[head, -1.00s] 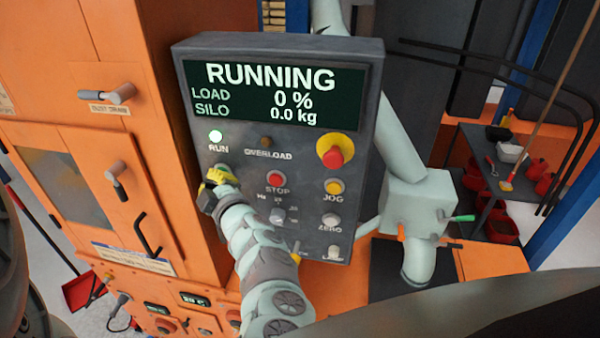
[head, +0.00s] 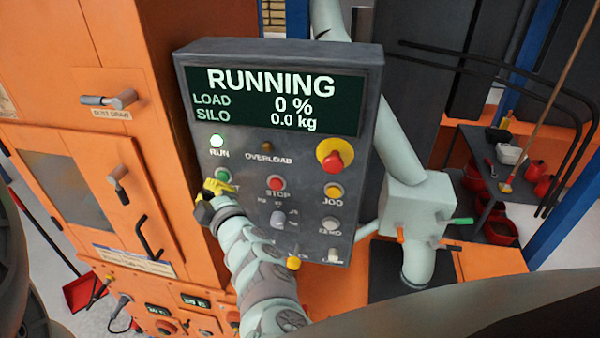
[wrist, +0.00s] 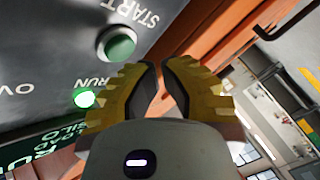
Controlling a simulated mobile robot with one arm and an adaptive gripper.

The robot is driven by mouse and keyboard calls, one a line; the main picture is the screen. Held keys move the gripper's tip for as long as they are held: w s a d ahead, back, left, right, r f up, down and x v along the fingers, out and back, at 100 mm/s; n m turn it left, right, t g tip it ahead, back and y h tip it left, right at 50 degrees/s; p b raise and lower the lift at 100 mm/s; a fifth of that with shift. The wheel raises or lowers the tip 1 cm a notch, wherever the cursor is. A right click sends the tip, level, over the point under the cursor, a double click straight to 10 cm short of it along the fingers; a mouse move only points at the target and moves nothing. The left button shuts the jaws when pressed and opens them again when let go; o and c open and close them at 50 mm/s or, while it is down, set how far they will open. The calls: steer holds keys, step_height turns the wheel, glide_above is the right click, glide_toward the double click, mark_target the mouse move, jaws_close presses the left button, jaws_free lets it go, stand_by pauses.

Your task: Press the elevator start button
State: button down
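The green start button (head: 222,174) sits on the grey control panel (head: 235,240), left of the red stop button. It shows whole in the wrist view (wrist: 120,46), with the START label above it. My gripper (head: 222,187), with yellow fingers, is just below the start button in the head view, apart from it as far as the wrist view shows. Its fingertips (wrist: 160,68) are close together with nothing between them. The display (head: 272,98) reads RUNNING, LOAD 0 %, SILO 0.0 kg. The RUN lamp (head: 217,141) glows green.
The red stop button (head: 276,183), yellow jog button (head: 333,191) and a red mushroom button (head: 335,156) on a yellow base are on the same panel. An orange cabinet (head: 90,180) stands close on the left. Pale pipes (head: 400,150) run behind the panel's right side.

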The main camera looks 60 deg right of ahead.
steer(key=shift+s+a+p, duration=0.3)
steer(key=shift+s+a, duration=0.05)
steer(key=shift+a, duration=0.35)
steer(key=shift+s+a+p, duration=0.25)
steer(key=shift+s+a, duration=0.05)
steer(key=shift+a, duration=0.45)
steer(key=shift+s+a+p, duration=0.3)
steer(key=shift+s+a, duration=0.05)
steer(key=shift+a, duration=0.35)
